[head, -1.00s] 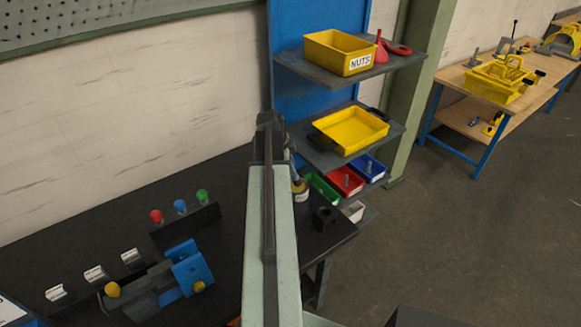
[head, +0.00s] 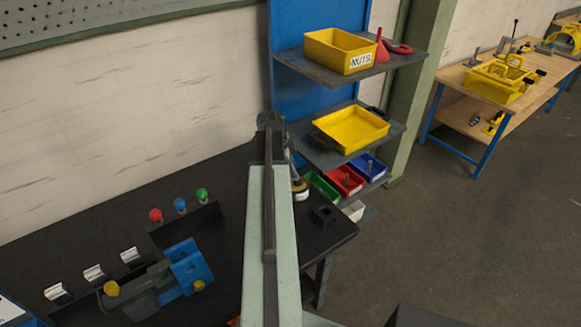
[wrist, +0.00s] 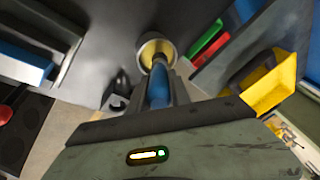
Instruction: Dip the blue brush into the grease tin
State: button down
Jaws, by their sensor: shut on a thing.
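The blue brush (wrist: 158,88) is held between the fingers of my gripper (wrist: 162,94) in the wrist view. The gripper is shut on its blue handle, and the dark bristle end points away from me. In the head view the tin (head: 301,195) shows just right of my arm. My arm hides most of the gripper there.
A small black block (head: 325,216) stands right of the tin near the bench edge. A shelf with a yellow tray (head: 352,128) and red, green and blue bins rises behind. A blue and grey fixture (head: 185,270) and coloured knobs (head: 180,206) lie to the left.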

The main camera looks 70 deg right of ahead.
jog(key=shift+f+b, duration=0.5)
jog(key=shift+f, duration=0.05)
dwell(1.2)
notch_tip(320, 180, up, 7)
jog(key=p, duration=0.7)
jog(key=shift+r, duration=0.1)
jog(key=shift+f, duration=0.2)
